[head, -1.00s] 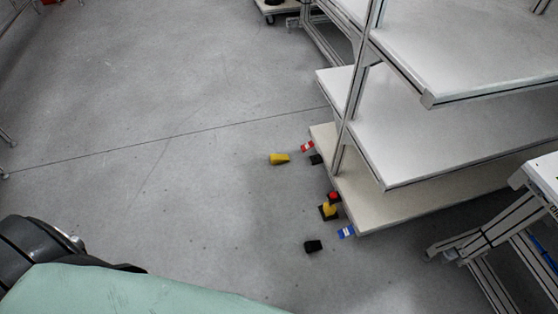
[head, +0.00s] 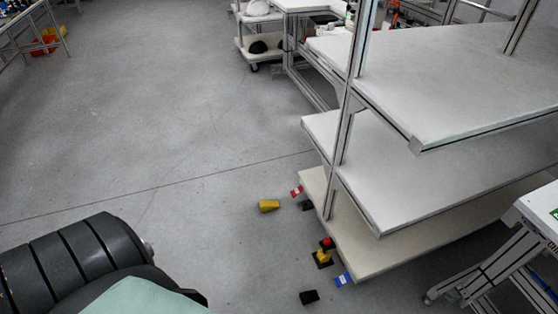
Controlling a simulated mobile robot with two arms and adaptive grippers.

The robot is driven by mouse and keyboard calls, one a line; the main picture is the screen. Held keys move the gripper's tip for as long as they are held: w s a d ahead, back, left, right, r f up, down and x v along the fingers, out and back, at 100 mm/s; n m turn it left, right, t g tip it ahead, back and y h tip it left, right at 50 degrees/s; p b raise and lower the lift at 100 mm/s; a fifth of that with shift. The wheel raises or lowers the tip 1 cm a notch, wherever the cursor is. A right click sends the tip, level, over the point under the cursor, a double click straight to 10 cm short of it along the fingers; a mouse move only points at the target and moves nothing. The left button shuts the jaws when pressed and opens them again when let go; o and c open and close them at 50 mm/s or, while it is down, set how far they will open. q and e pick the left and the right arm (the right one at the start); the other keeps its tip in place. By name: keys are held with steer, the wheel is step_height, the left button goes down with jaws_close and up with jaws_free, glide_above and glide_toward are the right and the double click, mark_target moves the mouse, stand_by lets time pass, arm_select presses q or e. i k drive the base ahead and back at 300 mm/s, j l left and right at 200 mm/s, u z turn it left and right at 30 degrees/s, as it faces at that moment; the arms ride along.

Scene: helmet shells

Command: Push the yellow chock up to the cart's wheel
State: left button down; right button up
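The yellow chock (head: 269,206) lies on the grey floor, a little left of the low shelf of the white rack, apart from it. A white cart (head: 270,50) on casters stands at the top of the head view, with dark and white helmet shells on it. One of its wheels (head: 254,68) shows at its near left corner, well away from the chock. Neither gripper is in view. A black ribbed link of my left arm fills the lower left.
A white rack (head: 400,222) stands at the right. Beside its low shelf are a red tag (head: 297,192), a yellow-and-red object (head: 323,255), a blue tag (head: 343,279) and a black block (head: 309,297). A wheeled frame (head: 470,275) stands lower right. The left and middle floor is clear.

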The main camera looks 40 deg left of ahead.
mark_target(265, 205)
steer(key=i+j+z, duration=0.1)
steer(key=j+z, duration=0.35)
steer(key=j, duration=0.65)
steer(key=j+z, duration=0.45)
steer(key=j, duration=0.65)
steer(key=k, duration=0.05)
